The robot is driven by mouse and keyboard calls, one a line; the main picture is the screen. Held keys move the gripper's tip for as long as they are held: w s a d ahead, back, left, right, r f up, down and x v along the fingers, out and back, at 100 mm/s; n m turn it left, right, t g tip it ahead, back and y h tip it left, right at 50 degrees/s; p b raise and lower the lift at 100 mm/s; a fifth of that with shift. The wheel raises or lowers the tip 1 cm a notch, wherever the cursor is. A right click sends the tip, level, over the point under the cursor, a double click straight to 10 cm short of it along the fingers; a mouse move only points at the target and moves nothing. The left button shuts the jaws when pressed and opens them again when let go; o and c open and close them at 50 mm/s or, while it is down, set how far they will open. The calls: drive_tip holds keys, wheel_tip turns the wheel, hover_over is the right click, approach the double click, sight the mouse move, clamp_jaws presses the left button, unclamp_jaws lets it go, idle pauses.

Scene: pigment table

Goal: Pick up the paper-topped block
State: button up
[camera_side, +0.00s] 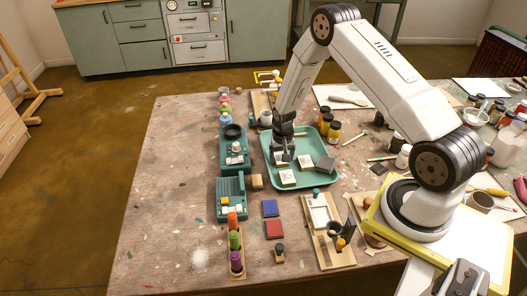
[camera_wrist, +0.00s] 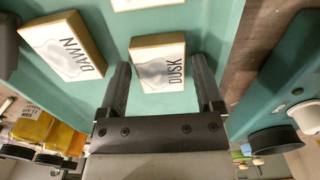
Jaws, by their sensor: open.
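Three paper-topped blocks with wooden sides lie in the teal tray (camera_side: 316,183). In the wrist view, one labelled DUSK (camera_wrist: 158,65) lies between the fingers of my gripper (camera_wrist: 160,68). Another labelled DAWN (camera_wrist: 62,46) is to its left, turned at an angle. The third (camera_wrist: 134,4) is cut off at the top edge, and its label is out of view. In the side view, my gripper (camera_side: 283,156) points down into the tray and partly hides the DUSK block. The DAWN block (camera_side: 305,161) and the third block (camera_side: 288,178) show more clearly. My gripper is open and holds nothing.
A dark-topped block (camera_side: 325,165) also lies in the tray, beside the DAWN block. A teal device (camera_side: 235,158) stands close to the tray's left rim. The table's left part (camera_side: 175,180) is clear.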

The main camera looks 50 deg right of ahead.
drive_tip(key=shift+f, duration=0.15)
idle(0.4)
drive_tip(key=c, duration=1)
drive_tip(key=shift+c, duration=0.2)
drive_tip(key=shift+r, duration=1.65)
drive_tip(key=s+a+r, duration=0.4)
drive_tip(key=s+r, duration=0.5)
drive_tip(key=s, duration=0.4)
drive_tip(key=shift+s+a+r, duration=0.15)
drive_tip(key=shift+r, duration=0.2)
